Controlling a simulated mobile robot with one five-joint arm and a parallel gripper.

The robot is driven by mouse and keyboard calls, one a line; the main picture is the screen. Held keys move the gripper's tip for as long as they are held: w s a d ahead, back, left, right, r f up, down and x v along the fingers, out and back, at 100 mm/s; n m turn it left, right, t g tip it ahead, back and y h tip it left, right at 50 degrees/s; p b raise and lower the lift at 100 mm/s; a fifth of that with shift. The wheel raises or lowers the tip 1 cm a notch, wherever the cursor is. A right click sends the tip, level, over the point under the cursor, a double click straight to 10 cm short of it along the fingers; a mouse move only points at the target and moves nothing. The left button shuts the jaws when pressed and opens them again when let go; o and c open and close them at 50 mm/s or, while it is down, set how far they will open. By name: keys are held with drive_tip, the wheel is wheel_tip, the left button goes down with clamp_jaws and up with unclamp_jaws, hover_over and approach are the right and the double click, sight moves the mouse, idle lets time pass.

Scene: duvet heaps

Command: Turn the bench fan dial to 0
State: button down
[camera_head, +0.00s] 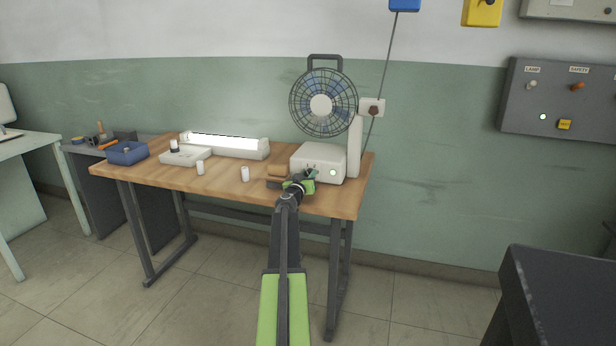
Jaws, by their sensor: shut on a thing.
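The bench fan stands at the right end of the wooden bench, with a caged blue-bladed head (321,104) above a white base box (330,155). A small green light glows on the front of the base. My gripper (309,176) is at the front of this base, at its left part. It is shut on what looks like the fan dial, which is mostly hidden behind the jaws. The dial's pointer and the numbers around it cannot be read from here.
On the bench (222,184) stand two small white cylinders (245,173), a lit white lamp (225,145), a white device (185,156) and a blue tray (127,153). A grey control panel (560,100) hangs at right. A dark cabinet (565,300) stands at lower right. Floor between is clear.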

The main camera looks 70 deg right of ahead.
drive_tip(key=n, duration=0.3)
drive_tip(key=c, duration=1.1)
unclamp_jaws()
drive_tip(key=shift+o, duration=0.2)
drive_tip(key=a, duration=1.7)
drive_tip(key=shift+s+a, duration=0.2)
drive_tip(key=shift+s, duration=0.25)
